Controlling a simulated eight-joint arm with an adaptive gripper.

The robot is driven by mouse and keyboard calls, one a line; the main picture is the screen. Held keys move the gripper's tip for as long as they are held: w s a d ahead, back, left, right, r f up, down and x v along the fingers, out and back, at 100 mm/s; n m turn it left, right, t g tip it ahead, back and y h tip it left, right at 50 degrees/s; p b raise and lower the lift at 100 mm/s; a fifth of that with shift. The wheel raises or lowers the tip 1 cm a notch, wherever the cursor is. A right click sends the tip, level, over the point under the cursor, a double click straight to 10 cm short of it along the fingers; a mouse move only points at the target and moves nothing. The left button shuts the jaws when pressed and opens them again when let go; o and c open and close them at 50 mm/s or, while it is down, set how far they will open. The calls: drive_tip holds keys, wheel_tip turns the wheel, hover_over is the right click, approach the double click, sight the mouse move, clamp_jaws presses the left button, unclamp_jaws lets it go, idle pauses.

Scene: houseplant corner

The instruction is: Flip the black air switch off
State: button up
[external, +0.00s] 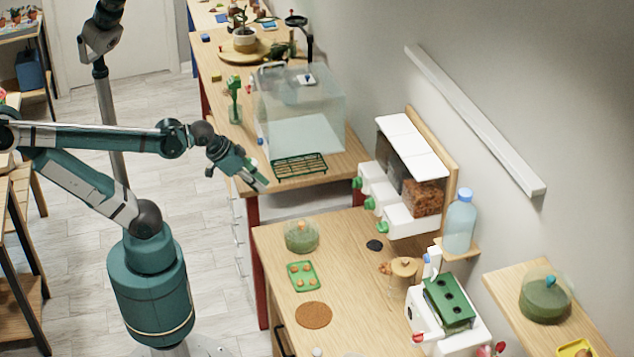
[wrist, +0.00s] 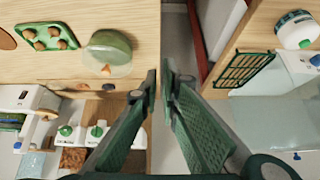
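A small flat black round piece (external: 374,245) lies on the near wooden table, in front of the wall unit. It also shows as a dark spot in the wrist view (wrist: 108,87). It may be the black air switch, but it is too small to tell, and I cannot read an on or off position. My gripper (external: 262,184) is over the gap between the two tables, left of the black piece and near the green wire rack. In the wrist view my gripper's fingertips (wrist: 160,85) are apart with nothing between them.
A green wire rack (external: 300,165) and clear tank (external: 300,110) stand on the far table. The near table holds a domed green pot (external: 301,236), a green tray (external: 303,276), a cork disc (external: 313,315) and a white machine (external: 447,312). White dispensers (external: 405,190) hang on the wall.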

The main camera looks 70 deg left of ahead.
drive_tip(key=shift+w+d+r+m, duration=0.2)
drive_tip(key=shift+w+d+m, duration=0.1)
drive_tip(key=shift+w+m, duration=0.1)
clamp_jaws()
drive_tip(key=w+d+r+m+p, duration=0.1)
drive_tip(key=w+d+m+p, duration=0.1)
drive_tip(key=w+d+m, duration=0.85)
drive_tip(key=w+d+r+m+p, duration=0.1)
drive_tip(key=w+d+m+p, duration=0.2)
drive_tip(key=w+d+m, duration=0.75)
drive_tip(key=s+d+f+m+t+p, duration=0.1)
drive_tip(key=d+m, duration=0.3)
drive_tip(key=d, duration=0.8)
drive_tip(key=s+d+f+m+t+p, duration=0.1)
drive_tip(key=s+d+f+m, duration=0.2)
drive_tip(key=d, duration=0.9)
drive_tip(key=s+d+f+m+t+p, duration=0.1)
drive_tip(key=s+d+f+m, duration=0.2)
drive_tip(key=d+m, duration=0.4)
drive_tip(key=shift+d+f+p, duration=0.35)
drive_tip(key=shift+d+f, duration=0.2)
drive_tip(key=shift+d, duration=2.1)
